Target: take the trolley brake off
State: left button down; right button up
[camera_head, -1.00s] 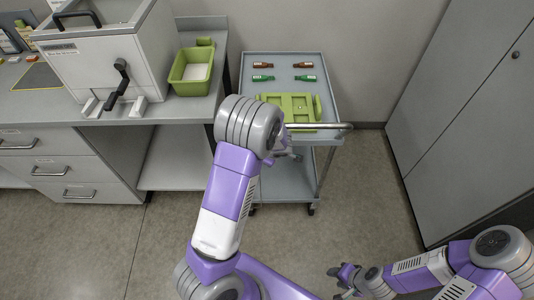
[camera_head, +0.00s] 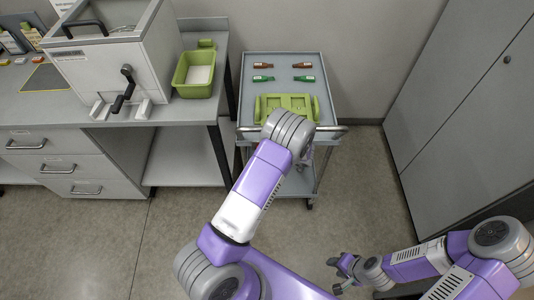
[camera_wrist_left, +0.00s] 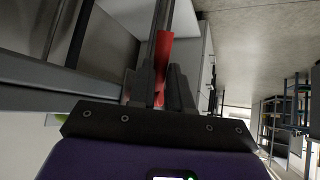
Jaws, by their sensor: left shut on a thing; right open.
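The trolley (camera_head: 242,90) is grey, with a push handle (camera_head: 333,129) along its near edge, and stands beside the bench. In the left wrist view, a red lever (camera_wrist_left: 164,52), which looks like the trolley brake, runs between the dark fingers of my left gripper (camera_wrist_left: 158,82). That gripper is shut on it. In the head view, my left arm hides the lever and most of the left gripper at the trolley's near end. My right gripper (camera_head: 340,270) is open and empty, low over the floor at right.
The trolley top carries a green fixture (camera_head: 265,106), two brown bottles (camera_head: 263,65) and two green bottles (camera_head: 263,78). A green bin (camera_head: 194,88) and a white-grey box machine (camera_head: 105,75) stand on the bench. A tall grey cabinet (camera_head: 470,90) stands right; floor between is clear.

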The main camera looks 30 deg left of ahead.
pick_arm(q)
jog(key=c, duration=1)
grip_release()
jog(key=p+v, duration=0.4)
jog(key=v, duration=0.2)
jog(key=shift+f, duration=0.1)
jog(key=shift+d, duration=0.1)
jog(key=p+v, duration=0.1)
jog(key=v, duration=0.6)
jog(key=shift+d+p, duration=0.25)
jog(key=shift+p, duration=0.1)
